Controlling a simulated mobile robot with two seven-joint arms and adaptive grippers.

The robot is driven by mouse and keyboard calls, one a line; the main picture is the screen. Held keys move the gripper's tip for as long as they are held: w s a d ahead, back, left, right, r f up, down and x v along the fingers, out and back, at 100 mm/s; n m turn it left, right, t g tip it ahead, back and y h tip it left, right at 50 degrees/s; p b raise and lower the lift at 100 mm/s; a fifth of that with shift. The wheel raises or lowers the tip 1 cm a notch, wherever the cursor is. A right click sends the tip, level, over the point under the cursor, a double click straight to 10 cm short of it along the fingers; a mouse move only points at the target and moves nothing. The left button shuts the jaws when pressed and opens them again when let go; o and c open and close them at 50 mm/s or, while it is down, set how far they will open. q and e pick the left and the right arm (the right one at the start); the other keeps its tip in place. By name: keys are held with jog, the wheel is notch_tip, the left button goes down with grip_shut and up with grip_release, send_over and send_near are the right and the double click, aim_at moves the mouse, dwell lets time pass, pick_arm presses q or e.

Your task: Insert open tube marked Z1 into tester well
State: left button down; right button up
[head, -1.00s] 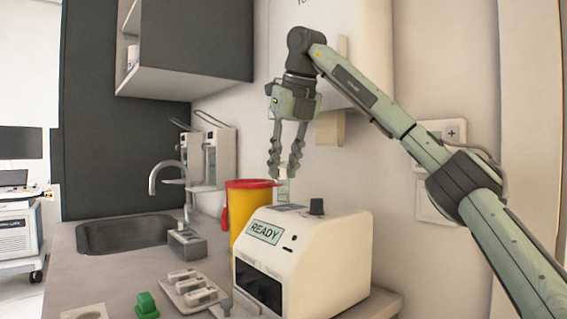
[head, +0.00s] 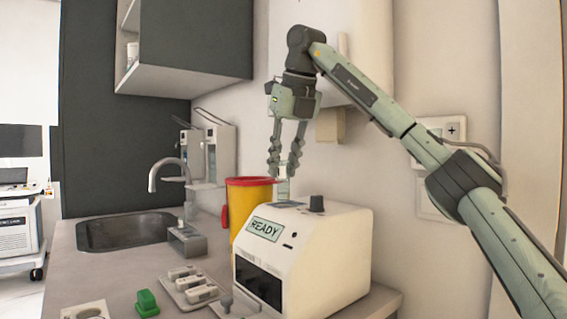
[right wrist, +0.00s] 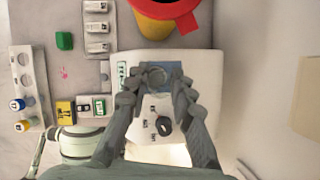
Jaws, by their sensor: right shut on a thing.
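My right gripper (head: 284,172) is shut on a small clear tube (head: 283,190) and holds it upright over the top of the white tester (head: 345,250). The tester's screen reads READY. In the right wrist view, the tube's round open mouth (right wrist: 156,77) shows between the fingertips of my right gripper (right wrist: 157,90), over the blue-grey patch on the tester's top (right wrist: 185,78). The tube's lower end is at the tester's top; I cannot tell how far it is in the well. No Z1 mark is readable.
A yellow bin with a red rim (head: 250,182) stands behind the tester. A green block (head: 147,301), a tray of white cassettes (head: 183,300) and a grey holder (head: 187,242) are on the counter. A rack with capped tubes (right wrist: 24,75) is in the right wrist view.

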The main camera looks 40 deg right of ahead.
jog(key=shift+f+b, duration=1.45)
jog(key=shift+f, duration=0.95)
jog(key=o, duration=0.9)
jog(key=v, duration=1.2)
